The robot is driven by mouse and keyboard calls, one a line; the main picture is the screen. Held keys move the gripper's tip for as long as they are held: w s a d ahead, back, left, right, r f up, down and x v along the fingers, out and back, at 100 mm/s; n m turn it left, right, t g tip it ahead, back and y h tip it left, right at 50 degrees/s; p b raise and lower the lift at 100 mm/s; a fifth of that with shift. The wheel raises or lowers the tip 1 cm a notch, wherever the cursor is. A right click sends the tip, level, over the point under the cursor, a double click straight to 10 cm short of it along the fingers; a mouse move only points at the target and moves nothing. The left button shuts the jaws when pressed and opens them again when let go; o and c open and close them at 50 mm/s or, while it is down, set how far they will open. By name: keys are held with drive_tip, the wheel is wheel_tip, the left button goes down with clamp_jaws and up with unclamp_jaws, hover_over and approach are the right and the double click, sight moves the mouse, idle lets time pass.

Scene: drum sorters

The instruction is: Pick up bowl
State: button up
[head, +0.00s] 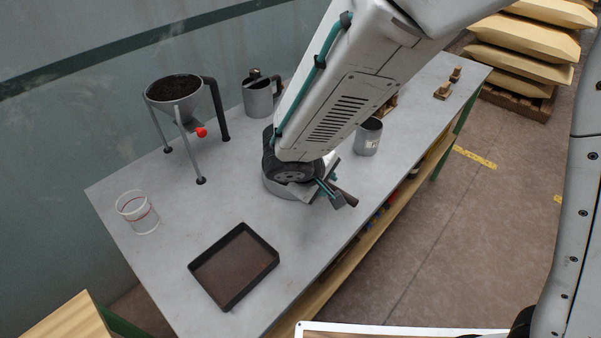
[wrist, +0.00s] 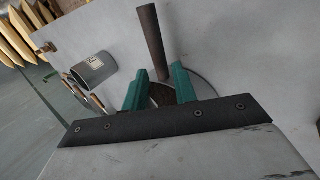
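A round grey metal dish, which I take for the bowl (head: 272,188), sits on the grey table below my arm, largely hidden by it. In the wrist view, part of its curved rim (wrist: 211,88) shows behind the right finger, with a dark brown area inside. A dark brown handle (wrist: 151,32) extends from it. My gripper (wrist: 161,72) has two green fingers standing apart at the handle's near end, over the dish. In the head view my gripper (head: 328,188) is low over the dish. Whether the fingers touch the handle is unclear.
A grey cup (head: 368,137) stands close by. A hopper of dark soil (head: 174,92) on legs, a metal pitcher (head: 258,97), a clear beaker (head: 138,213) and a dark tray (head: 233,266) are also on the table (head: 185,220). Small wooden pieces (head: 443,91) lie at the far end.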

sight(332, 187)
drive_tip(key=x, duration=0.5)
drive_tip(key=shift+w+d+f, duration=0.15)
drive_tip(key=shift+d+f, duration=0.1)
drive_tip(key=shift+f, duration=0.05)
clamp_jaws()
drive_tip(key=shift+r, duration=0.2)
wheel_tip(332, 187, up, 14)
idle(1.0)
drive_tip(key=shift+f, duration=0.1)
